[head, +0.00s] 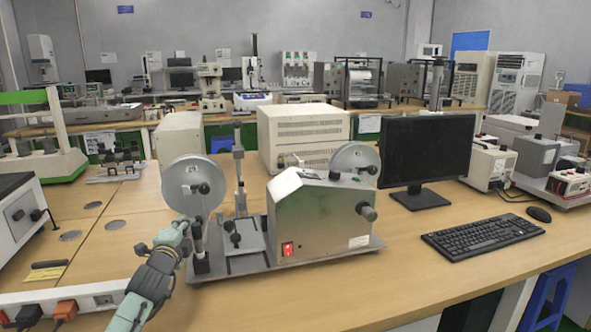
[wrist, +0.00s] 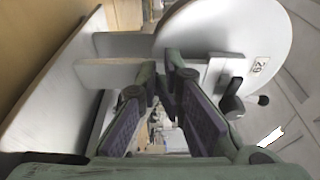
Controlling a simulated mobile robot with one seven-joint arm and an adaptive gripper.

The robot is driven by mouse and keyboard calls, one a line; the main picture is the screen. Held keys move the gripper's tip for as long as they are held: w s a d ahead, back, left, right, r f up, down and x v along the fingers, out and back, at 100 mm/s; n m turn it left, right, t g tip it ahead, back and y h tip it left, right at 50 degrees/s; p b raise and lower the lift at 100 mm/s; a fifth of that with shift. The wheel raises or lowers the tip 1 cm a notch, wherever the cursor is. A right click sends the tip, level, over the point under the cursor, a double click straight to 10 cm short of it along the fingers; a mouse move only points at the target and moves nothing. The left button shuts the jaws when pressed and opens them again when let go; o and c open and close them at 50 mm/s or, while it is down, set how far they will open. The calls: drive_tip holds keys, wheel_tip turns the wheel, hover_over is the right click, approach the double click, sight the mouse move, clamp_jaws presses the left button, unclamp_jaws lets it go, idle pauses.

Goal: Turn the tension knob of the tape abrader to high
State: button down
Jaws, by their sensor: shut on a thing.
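The tape abrader (head: 318,225) is a silver metal box on a flat base plate, with a grey reel disc (head: 190,180) on the left and another disc (head: 352,155) behind the box. A post (head: 198,250) stands below the left disc. My gripper (head: 187,222) reaches in from the lower left and is at this post. It is shut on a small part there, apparently the tension knob, which the fingers mostly hide. In the wrist view my gripper (wrist: 160,72) has its tips close together beside the disc (wrist: 222,35); a black knob (wrist: 232,100) shows to their right.
A monitor (head: 425,155), a keyboard (head: 482,235) and a mouse (head: 539,214) stand to the right. The wooden table (head: 330,300) is clear in front.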

drive_tip(key=shift+a, duration=0.1)
drive_tip(key=shift+s+d+r, duration=0.1)
drive_tip(key=shift+s+d, duration=0.1)
drive_tip(key=shift+s, duration=0.8)
drive_tip(key=shift+s+d+f, duration=0.1)
drive_tip(key=shift+s+d, duration=0.05)
drive_tip(key=shift+s, duration=0.85)
drive_tip(key=shift+s+d+r, duration=0.1)
drive_tip(key=shift+s+d, duration=0.1)
drive_tip(key=shift+s, duration=0.8)
drive_tip(key=shift+r, duration=0.1)
